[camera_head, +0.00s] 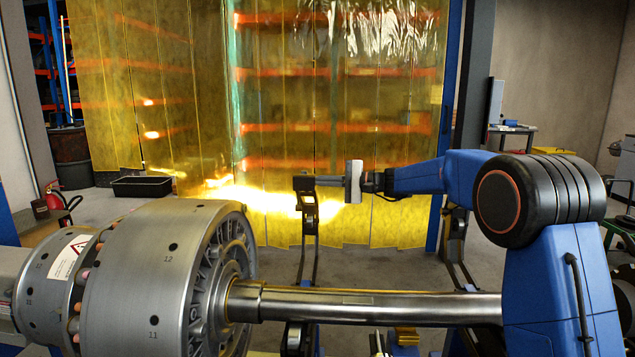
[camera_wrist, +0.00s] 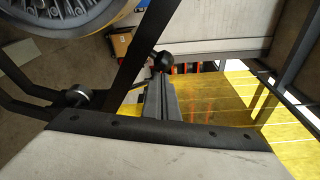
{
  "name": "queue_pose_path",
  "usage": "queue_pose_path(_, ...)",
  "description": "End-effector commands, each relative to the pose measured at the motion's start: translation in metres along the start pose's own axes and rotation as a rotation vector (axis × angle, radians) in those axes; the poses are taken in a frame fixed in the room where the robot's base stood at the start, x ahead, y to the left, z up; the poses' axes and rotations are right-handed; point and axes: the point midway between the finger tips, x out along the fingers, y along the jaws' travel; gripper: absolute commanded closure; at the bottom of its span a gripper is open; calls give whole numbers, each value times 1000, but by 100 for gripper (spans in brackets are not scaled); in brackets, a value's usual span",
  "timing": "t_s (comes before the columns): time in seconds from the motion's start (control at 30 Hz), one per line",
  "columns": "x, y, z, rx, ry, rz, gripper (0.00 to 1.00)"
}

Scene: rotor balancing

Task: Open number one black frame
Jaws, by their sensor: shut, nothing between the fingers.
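A black frame (camera_head: 309,236) stands upright behind the rotor shaft, near the middle of the head view. Its top end is beside my gripper (camera_head: 312,182), which points left from the blue arm. In the wrist view a dark bar of the frame (camera_wrist: 146,45) runs diagonally, with a round black knob (camera_wrist: 163,61) at the tips of my gripper (camera_wrist: 158,78). The fingers are together with nothing held. I cannot tell whether they touch the frame. A second black frame (camera_head: 454,238) stands further right, partly hidden by my arm. No number shows on either frame.
The large silver rotor (camera_head: 150,270) fills the lower left. Its shaft (camera_head: 370,305) runs right, in front of the frames, and passes behind my arm. A yellow strip curtain (camera_head: 170,100) hangs behind. A black tray (camera_head: 142,186) lies on the floor at left.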

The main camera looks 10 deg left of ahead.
Motion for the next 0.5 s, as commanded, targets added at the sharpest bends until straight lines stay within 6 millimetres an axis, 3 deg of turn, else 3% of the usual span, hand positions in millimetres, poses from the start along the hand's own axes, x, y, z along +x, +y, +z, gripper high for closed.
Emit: queue_pose_path(0.5, -2, 0, 7, -3, 0, 0, 100)
